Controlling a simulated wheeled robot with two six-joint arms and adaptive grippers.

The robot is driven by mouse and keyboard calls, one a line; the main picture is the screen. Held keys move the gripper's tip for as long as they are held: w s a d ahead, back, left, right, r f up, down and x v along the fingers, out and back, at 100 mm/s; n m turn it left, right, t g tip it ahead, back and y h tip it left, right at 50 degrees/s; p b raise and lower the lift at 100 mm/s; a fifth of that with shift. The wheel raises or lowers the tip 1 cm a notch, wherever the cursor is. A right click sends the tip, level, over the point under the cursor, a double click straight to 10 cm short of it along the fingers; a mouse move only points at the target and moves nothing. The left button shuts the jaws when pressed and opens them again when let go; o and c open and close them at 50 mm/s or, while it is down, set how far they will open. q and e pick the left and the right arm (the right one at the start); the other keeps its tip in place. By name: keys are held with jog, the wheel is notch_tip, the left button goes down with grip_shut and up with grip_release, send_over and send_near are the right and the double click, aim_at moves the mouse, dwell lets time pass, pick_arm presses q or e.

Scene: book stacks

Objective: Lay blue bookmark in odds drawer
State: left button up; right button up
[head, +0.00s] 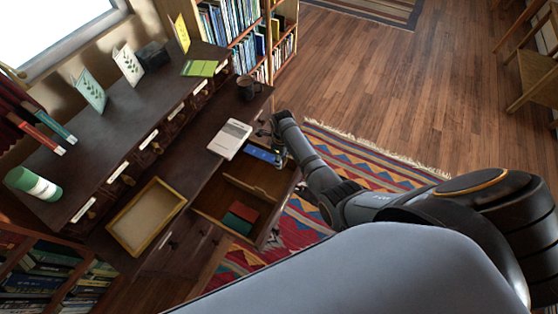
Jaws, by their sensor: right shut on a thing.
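The blue bookmark (261,154) is a flat blue strip at the far end of the open drawer. My right gripper (277,153) is at its right end and shut on it. The open odds drawer (206,207) is pulled out of the dark desk, with a divider across it. A red item (243,211) and a green item (238,224) lie in its near part. The bookmark appears over the far part of the drawer; I cannot tell whether it touches the bottom. My left gripper is not in view.
A pale book (230,139) and a dark mug (248,88) stand on the desk beside the drawer. A shallow wooden tray (146,216) lies to the left. Cards and a green-white roll (33,184) are on the upper shelf. A patterned rug (345,150) covers the floor.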

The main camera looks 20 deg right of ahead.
jog(key=shift+a+r, duration=0.1)
jog(key=shift+a, duration=0.05)
jog(key=shift+s+a+r, duration=0.1)
jog(key=shift+a+r, duration=0.05)
jog(key=shift+a, duration=0.1)
jog(key=shift+d+p, duration=0.1)
jog(key=shift+p, duration=0.25)
notch_tip(320, 180, down, 16)
jog(key=b, duration=1.2)
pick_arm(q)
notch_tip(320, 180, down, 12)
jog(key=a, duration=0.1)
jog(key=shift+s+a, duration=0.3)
